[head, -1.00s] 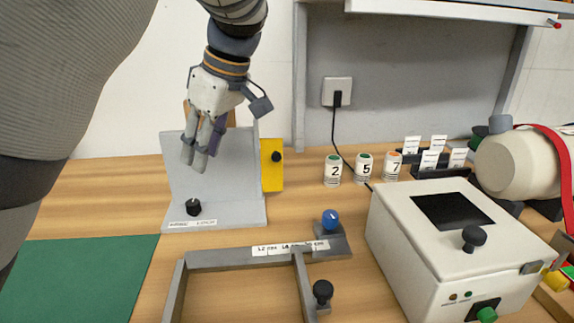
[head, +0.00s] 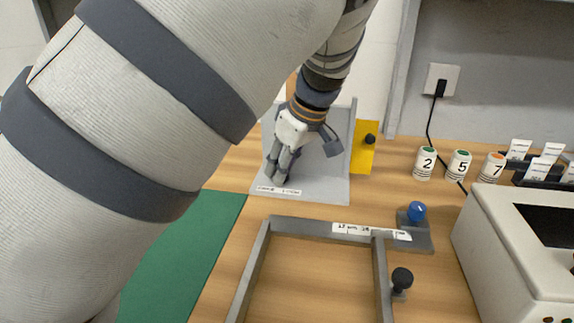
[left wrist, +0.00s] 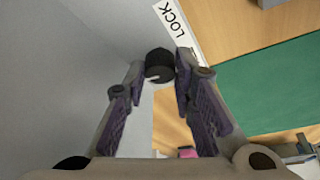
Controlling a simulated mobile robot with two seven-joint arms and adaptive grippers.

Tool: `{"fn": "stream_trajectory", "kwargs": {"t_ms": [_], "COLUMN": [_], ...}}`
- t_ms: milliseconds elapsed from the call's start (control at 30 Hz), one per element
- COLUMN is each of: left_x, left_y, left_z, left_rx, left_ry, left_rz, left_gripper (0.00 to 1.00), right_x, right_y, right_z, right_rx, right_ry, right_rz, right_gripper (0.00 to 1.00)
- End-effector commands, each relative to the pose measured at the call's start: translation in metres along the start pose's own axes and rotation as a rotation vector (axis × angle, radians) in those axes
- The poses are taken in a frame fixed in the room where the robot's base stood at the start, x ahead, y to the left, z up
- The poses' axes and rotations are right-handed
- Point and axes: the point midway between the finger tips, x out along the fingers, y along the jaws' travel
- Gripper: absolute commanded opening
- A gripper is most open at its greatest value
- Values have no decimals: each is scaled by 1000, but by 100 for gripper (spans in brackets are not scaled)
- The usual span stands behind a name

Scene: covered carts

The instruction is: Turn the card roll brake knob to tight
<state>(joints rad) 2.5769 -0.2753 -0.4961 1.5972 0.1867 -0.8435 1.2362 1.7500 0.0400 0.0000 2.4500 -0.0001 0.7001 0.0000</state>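A black knob (left wrist: 160,66) sits at the foot of the grey upright stand (head: 322,180), beside a white label reading LOCK (left wrist: 174,22). I cannot read any label that names a card roll brake or tight. My left gripper (head: 275,178) points down at this knob. In the left wrist view its fingertips are on either side of the knob, with a narrow gap seeming to show at each side. In the head view the fingers hide most of the knob. My right gripper is out of view.
A yellow plate with a black knob (head: 370,139) stands right of the grey stand. A blue knob (head: 417,211) and another black knob (head: 402,279) are by the grey frame (head: 254,268). A white box (head: 500,258) stands right; a green mat (head: 180,262) lies left.

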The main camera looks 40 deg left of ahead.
Motion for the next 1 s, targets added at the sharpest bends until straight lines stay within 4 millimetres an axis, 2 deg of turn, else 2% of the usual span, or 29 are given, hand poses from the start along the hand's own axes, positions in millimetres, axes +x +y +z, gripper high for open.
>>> {"fn": "stream_trajectory", "kwargs": {"t_ms": [67, 467, 733, 1000], "left_x": [0, -2, -2, 0], "left_y": [0, -1, -3, -4], "left_z": [0, -1, -1, 0], "left_rx": [0, 55, 237, 475], "left_ry": [0, -1, -2, -3], "left_rz": [-2, 23, 99, 195], "left_gripper": [0, 0, 0, 0], "right_x": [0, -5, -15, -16], "right_y": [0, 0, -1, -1], "right_z": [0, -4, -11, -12], "right_rx": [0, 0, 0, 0], "right_ry": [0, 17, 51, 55], "right_rz": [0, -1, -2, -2], "right_gripper": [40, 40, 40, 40]}}
